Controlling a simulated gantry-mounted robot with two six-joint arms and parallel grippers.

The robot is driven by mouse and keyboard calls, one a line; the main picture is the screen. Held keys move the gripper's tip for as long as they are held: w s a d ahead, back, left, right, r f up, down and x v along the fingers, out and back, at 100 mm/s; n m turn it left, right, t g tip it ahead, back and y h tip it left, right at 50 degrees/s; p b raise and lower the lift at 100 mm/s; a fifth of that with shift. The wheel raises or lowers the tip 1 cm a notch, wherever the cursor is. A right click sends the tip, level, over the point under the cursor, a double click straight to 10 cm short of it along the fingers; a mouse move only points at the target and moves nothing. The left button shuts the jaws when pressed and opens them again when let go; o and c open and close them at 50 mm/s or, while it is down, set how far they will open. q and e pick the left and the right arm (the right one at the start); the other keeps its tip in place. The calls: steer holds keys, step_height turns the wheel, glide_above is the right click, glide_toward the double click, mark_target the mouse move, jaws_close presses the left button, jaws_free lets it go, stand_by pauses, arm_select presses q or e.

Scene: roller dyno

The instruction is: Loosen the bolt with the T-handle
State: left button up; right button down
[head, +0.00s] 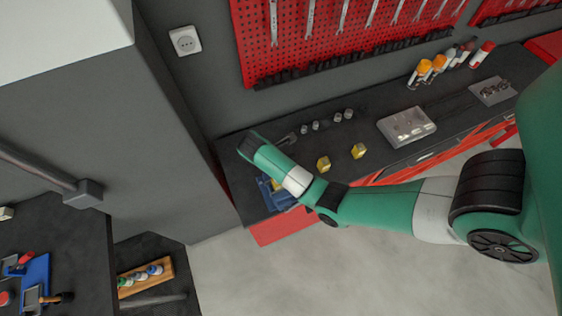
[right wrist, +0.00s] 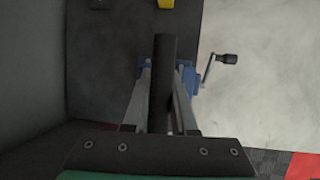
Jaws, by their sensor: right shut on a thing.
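My right gripper (right wrist: 167,75) is shut on a dark cylindrical bar, which looks like the grip of the T-handle (right wrist: 162,60). In the right wrist view the bar lies lengthwise between the two grey fingers. A blue vise (right wrist: 193,82) shows behind the fingers, with its crank sticking out to the right. In the head view the vise (head: 265,190) sits at the workbench's left end, partly covered by my right arm. The T-handle's shaft and the bolt are hidden, so I cannot tell whether they touch. My left gripper is not in view.
Two yellow blocks (head: 323,163), several small metal sockets (head: 315,126) and a grey tray (head: 408,126) rest on the dark workbench (head: 375,165). A red pegboard (head: 330,40) with wrenches hangs behind. A grey cabinet wall (head: 165,130) stands close on the left.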

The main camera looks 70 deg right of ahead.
steer(key=shift+f, duration=0.35)
steer(key=shift+r, duration=0.1)
